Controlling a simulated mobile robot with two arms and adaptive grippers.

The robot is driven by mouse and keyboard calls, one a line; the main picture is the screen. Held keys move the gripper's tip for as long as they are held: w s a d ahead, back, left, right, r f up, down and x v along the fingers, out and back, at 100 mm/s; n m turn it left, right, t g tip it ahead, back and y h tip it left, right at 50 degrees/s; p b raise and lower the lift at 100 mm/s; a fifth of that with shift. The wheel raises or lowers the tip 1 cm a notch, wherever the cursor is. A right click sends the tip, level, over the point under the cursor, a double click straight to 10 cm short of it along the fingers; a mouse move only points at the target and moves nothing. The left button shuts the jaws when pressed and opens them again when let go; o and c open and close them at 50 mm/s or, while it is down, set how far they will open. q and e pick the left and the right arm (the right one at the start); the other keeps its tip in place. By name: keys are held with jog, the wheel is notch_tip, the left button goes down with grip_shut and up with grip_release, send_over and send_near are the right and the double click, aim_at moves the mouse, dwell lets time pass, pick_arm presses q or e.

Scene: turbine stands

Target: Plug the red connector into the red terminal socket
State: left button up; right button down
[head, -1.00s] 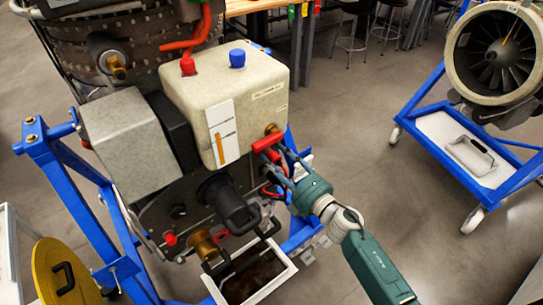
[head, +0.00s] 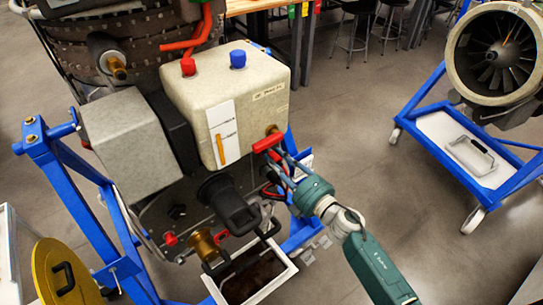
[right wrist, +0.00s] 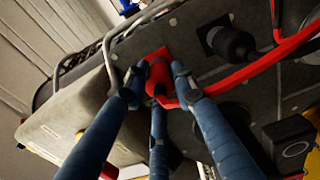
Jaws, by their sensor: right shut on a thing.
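In the right wrist view the red connector (right wrist: 157,78) is between the blue fingers of my right gripper (right wrist: 158,88), which is shut on it. A red cable (right wrist: 240,77) runs from it to the right. The connector's front is close to the dark panel. A red patch shows right behind it, and I cannot tell whether this is the red terminal socket or part of the connector, nor whether they touch. In the head view my right gripper (head: 276,172) reaches in below the red T-handle, and its fingertips are partly hidden. My left gripper is not in view.
The red T-handle (head: 267,141) sticks out just above my right fingers. A black bent fitting (head: 230,203) and a brass fitting (head: 203,243) are to the left. A tray (head: 255,280) is below. Open floor (head: 400,210) lies to the right.

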aim_at(278, 162)
jog(key=shift+s+d, duration=0.35)
jog(key=shift+s, duration=0.05)
jog(key=shift+p+v, duration=0.35)
jog(key=shift+v, duration=0.7)
jog(key=shift+s+d, duration=0.25)
jog(key=shift+s, duration=0.1)
jog(key=v, duration=0.4)
jog(key=shift+r+p, duration=0.1)
jog(key=shift+p, duration=0.25)
